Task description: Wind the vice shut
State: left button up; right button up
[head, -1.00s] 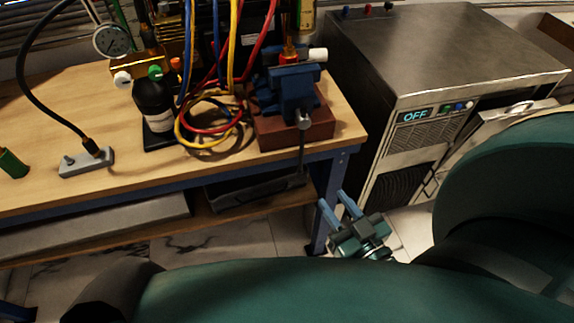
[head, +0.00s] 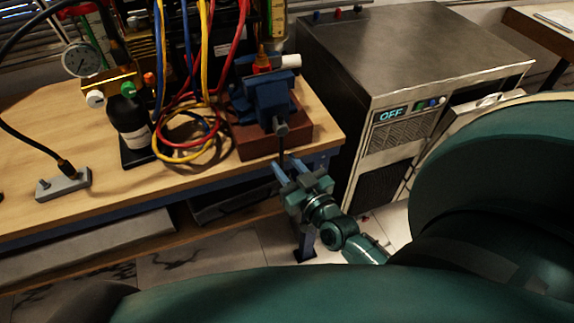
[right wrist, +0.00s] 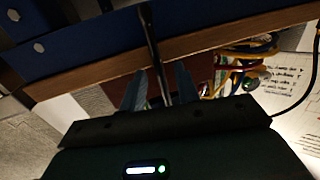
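The blue vice (head: 264,98) stands on a red-brown block (head: 262,141) at the bench's front right corner. I cannot tell how wide its jaws are. Its grey screw end (head: 281,129) faces me and a dark handle bar hangs down from it past the bench edge. My right gripper (head: 289,167) is just below the screw, at the bar's lower part. In the right wrist view the bar (right wrist: 152,45) runs between the spread fingers (right wrist: 158,85); I cannot tell whether either touches it. My left gripper is not in view.
The wooden bench (head: 60,130) holds coiled hoses (head: 190,158), a black bottle (head: 129,118) and a grey block (head: 64,184) with a cable. A metal cabinet (head: 405,60) reading OFF stands close on the right. Floor shows below the bench edge.

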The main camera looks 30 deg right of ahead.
grip_shut()
dwell(0.4)
